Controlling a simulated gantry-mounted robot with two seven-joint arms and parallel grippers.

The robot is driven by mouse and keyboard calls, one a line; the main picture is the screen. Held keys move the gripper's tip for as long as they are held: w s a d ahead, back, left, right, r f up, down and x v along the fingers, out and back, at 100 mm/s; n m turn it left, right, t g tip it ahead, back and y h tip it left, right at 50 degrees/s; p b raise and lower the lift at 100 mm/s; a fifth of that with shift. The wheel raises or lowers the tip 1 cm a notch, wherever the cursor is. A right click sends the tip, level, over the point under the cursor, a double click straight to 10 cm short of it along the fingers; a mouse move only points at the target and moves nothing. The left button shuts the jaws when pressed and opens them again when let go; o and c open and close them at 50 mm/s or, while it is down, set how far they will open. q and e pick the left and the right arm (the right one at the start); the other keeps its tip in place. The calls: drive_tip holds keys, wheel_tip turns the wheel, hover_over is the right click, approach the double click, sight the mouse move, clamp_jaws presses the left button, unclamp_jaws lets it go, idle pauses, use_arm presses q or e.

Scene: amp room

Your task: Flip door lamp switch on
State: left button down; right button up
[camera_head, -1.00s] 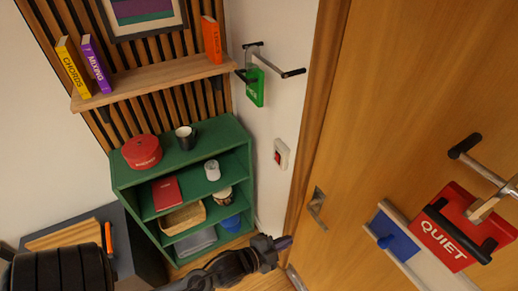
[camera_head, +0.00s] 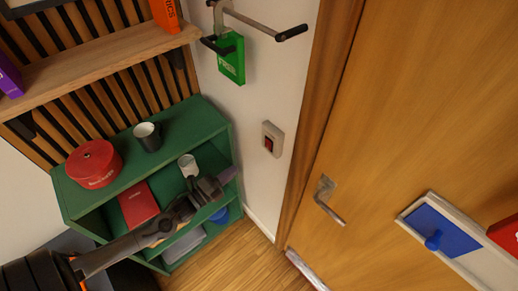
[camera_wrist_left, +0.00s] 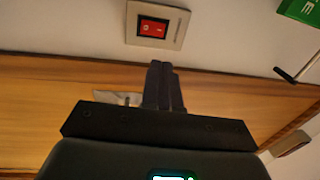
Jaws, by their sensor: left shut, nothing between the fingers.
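The door lamp switch (camera_head: 272,139) is a red rocker in a pale plate on the white wall, left of the door frame. In the left wrist view the switch (camera_wrist_left: 153,27) is at the top, ahead of the fingertips, with its red rocker and white marks facing me. My left gripper (camera_head: 230,174) is shut and empty, below and left of the switch in the head view, in front of the green shelf. In the wrist view its closed fingers (camera_wrist_left: 162,68) point toward the switch plate, apart from it in the picture. My right gripper is not in view.
A green sign (camera_head: 231,58) hangs from a wall rack above the switch. The wooden door (camera_head: 400,100) with its handle (camera_head: 328,201) is to the right. The green shelf (camera_head: 185,120) holds a red tin, cups and a red book.

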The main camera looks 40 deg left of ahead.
use_arm(q)
drive_tip(key=p, duration=0.3)
approach(267, 143)
drive_tip(key=w, duration=0.1)
drive_tip(key=w+r, duration=0.1)
drive_tip(key=w, duration=0.1)
drive_tip(key=w+d, duration=0.1)
drive_tip(key=w, duration=0.1)
drive_tip(key=shift+w+r, duration=0.1)
drive_tip(key=shift+r, duration=0.05)
drive_tip(key=shift+w+d, duration=0.1)
drive_tip(key=shift+w, duration=0.65)
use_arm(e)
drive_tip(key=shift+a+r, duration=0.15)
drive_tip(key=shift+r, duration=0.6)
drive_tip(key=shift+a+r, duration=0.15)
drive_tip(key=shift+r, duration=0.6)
use_arm(q)
drive_tip(key=shift+w+d+r, duration=0.1)
drive_tip(key=shift+w+d, duration=0.15)
drive_tip(key=shift+s+a, duration=0.1)
drive_tip(key=shift+a, duration=0.2)
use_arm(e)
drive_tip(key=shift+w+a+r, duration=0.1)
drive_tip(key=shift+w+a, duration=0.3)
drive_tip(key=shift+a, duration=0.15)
use_arm(q)
drive_tip(key=shift+s+d, duration=0.1)
